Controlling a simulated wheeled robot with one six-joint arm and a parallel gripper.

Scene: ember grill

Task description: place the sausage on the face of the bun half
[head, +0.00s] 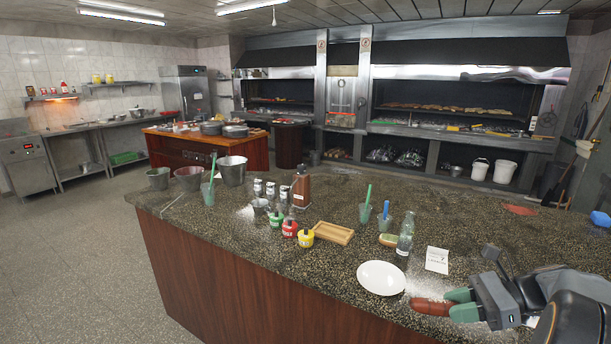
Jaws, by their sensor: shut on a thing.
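The sausage (429,307) is reddish-brown and sticks out to the left from between the green fingertips of my gripper (459,304). My gripper is at the lower right, over the near edge of the speckled stone counter. It is shut on the sausage's right end, and the fingers hide that end. The sausage is just right of a white plate (381,278), which looks empty. I cannot tell from this view whether the sausage touches the counter. I cannot make out a bun half in this view.
Left of the plate are a wooden tray (333,233) and small sauce pots (290,227). The counter (480,225) is mostly bare at the back right.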

